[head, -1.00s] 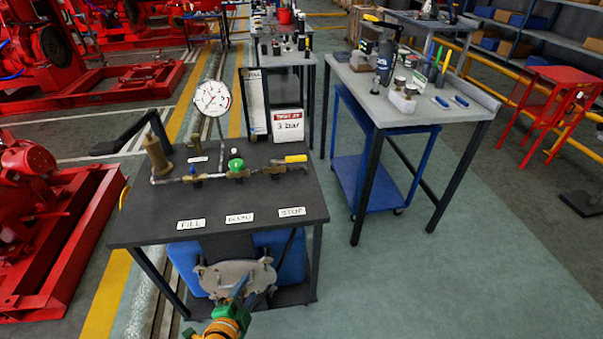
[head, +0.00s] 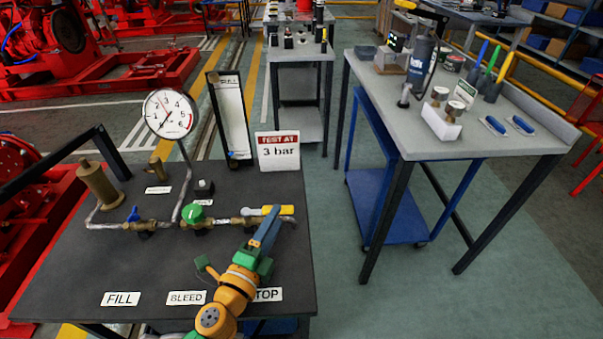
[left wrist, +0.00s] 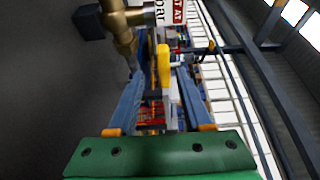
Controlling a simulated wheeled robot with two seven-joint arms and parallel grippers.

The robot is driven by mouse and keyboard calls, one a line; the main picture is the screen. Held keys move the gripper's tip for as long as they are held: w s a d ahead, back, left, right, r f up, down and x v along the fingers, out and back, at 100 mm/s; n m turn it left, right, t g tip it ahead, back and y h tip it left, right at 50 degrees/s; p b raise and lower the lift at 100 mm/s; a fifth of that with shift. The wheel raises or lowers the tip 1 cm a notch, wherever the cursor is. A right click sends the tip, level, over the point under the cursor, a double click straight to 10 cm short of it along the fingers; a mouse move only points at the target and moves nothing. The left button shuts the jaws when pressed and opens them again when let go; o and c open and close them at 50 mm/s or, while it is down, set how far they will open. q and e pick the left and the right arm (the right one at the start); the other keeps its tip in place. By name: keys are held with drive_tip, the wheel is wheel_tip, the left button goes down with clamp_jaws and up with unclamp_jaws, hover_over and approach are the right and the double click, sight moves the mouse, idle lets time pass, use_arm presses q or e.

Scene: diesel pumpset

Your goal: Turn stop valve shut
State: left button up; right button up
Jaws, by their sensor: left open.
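The stop valve's yellow lever (head: 279,210) is at the right end of the brass pipe run on the dark bench, pointing right, roughly along the pipe. My left gripper (head: 268,224) reaches over the bench's front edge, and its blue fingers are at the stop valve, partly hiding its body. In the left wrist view the yellow lever (left wrist: 164,65) shows in the gap between the open fingers (left wrist: 159,85). I cannot tell whether they touch it. The STOP label (head: 268,294) is partly covered by my arm. My right gripper is not in view.
Left along the pipe are a green bleed knob (head: 192,213) and a blue-handled fill valve (head: 133,214). A pressure gauge (head: 169,113) and a 3 bar sign (head: 279,152) stand behind. A grey worktable (head: 400,130) stands to the right, with clear floor between.

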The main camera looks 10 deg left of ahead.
use_arm(q)
drive_tip(key=shift+w+d, duration=0.1)
drive_tip(key=shift+w, duration=0.45)
drive_tip(key=shift+w+r, duration=0.2)
drive_tip(key=shift+w, duration=0.1)
drive_tip(key=w, duration=0.5)
drive_tip(key=shift+d+p, duration=0.3)
drive_tip(key=shift+d, duration=0.1)
drive_tip(key=shift+s, duration=0.1)
drive_tip(key=shift+c, duration=0.4)
clamp_jaws()
